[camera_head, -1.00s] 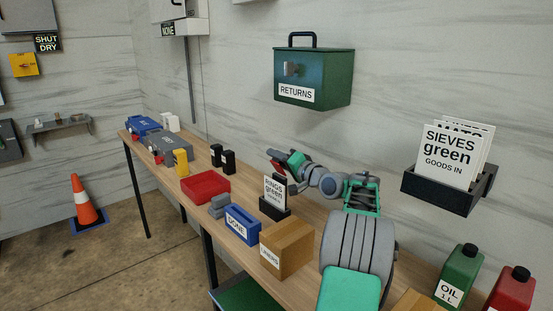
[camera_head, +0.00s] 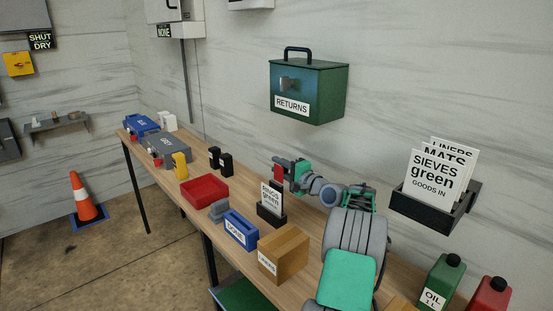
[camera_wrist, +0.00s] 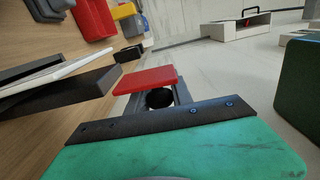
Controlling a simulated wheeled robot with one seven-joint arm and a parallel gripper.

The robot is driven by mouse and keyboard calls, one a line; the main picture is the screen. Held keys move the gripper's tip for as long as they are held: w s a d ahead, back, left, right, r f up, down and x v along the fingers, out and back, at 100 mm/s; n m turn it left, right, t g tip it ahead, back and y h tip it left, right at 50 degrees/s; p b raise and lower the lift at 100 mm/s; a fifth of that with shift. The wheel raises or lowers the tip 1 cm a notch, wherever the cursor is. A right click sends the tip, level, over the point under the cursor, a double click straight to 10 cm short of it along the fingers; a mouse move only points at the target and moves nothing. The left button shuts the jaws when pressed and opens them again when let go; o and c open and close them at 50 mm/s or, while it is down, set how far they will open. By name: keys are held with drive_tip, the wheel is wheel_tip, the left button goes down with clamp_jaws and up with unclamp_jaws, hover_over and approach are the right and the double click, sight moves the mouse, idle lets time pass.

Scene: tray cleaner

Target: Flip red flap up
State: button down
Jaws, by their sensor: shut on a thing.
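The red flap, a flat red plate (camera_head: 278,174), is at the fingertips of my gripper (camera_head: 281,163), above the long table behind the card holder. It stands nearly upright in the head view. In the wrist view the red flap (camera_wrist: 146,79) lies across the grey fingers of my gripper (camera_wrist: 158,92), with a dark round shape just below it. My gripper is shut on it. The fingers' contact with the flap is partly hidden.
A black card holder (camera_head: 270,214) with a white card stands close by my gripper. A red tray (camera_head: 205,191), blue DONE box (camera_head: 241,229) and cardboard box (camera_head: 284,253) share the table. The green RETURNS box (camera_head: 308,92) hangs on the wall above.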

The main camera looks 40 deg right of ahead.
drive_tip(key=shift+d+f+m+p, duration=0.25)
drive_tip(key=shift+m+p, duration=0.15)
drive_tip(key=shift+m, duration=0.3)
drive_tip(key=shift+d+f+m+p, duration=0.2)
drive_tip(key=shift+m+p, duration=0.2)
drive_tip(key=shift+m, duration=0.3)
drive_tip(key=c, duration=1.2)
unclamp_jaws()
drive_tip(key=shift+o, duration=0.2)
